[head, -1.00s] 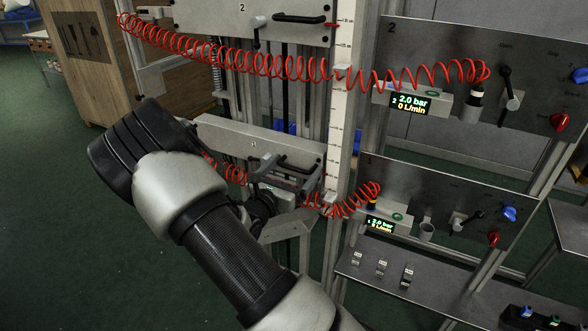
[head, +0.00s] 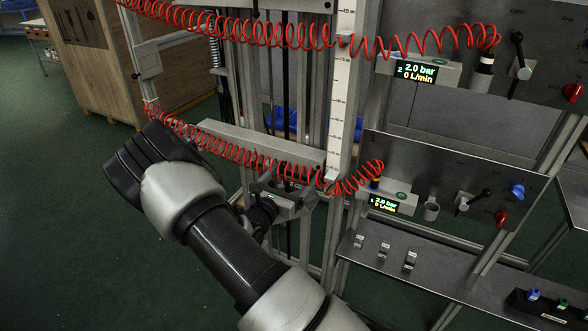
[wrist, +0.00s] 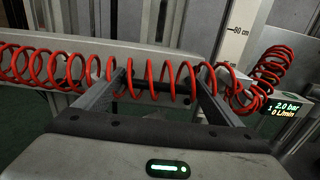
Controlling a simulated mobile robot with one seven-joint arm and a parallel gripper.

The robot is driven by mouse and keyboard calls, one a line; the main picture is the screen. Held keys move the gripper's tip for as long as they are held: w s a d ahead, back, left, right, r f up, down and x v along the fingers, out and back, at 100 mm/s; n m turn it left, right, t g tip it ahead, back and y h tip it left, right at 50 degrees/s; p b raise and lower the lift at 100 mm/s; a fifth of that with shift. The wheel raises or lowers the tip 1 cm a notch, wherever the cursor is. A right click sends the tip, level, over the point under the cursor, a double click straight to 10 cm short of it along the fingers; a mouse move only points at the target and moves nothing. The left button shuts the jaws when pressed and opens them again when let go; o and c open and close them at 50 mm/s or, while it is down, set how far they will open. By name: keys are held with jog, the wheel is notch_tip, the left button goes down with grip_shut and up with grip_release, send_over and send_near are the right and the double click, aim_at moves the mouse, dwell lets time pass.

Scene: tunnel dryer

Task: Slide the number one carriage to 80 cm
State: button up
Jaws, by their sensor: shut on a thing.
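The number one carriage (head: 230,133) is the lower grey crosspiece on the vertical rails in the head view. Its grey beam (wrist: 60,58) also crosses the wrist view behind a red coiled hose. My gripper (head: 289,187) is at the carriage's front, just below the beam; the hose and my wrist partly cover it. In the wrist view, the fingers of my gripper (wrist: 160,88) stand either side of a dark handle bar (wrist: 165,86), shut on it behind the coils. The white scale (head: 343,90) stands right of the carriage. A cm mark shows above the beam; its first digit is unclear.
The red hose (head: 245,156) hangs across the carriage. The number two carriage (head: 310,5) is cut off at the top edge. A valve panel (head: 440,175) with a display (head: 384,203) stands at the right. Open green floor lies at the left.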

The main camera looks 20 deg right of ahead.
jog(key=shift+s+f, duration=0.25)
jog(key=shift+f, duration=0.2)
jog(key=o, duration=1.2)
jog(key=shift+r, duration=0.15)
jog(key=shift+w, duration=0.1)
jog(key=shift+r, duration=0.1)
jog(key=p+v, duration=0.2)
jog(key=v, duration=1.5)
jog(key=shift+a+p, duration=0.1)
jog(key=shift+p, duration=0.2)
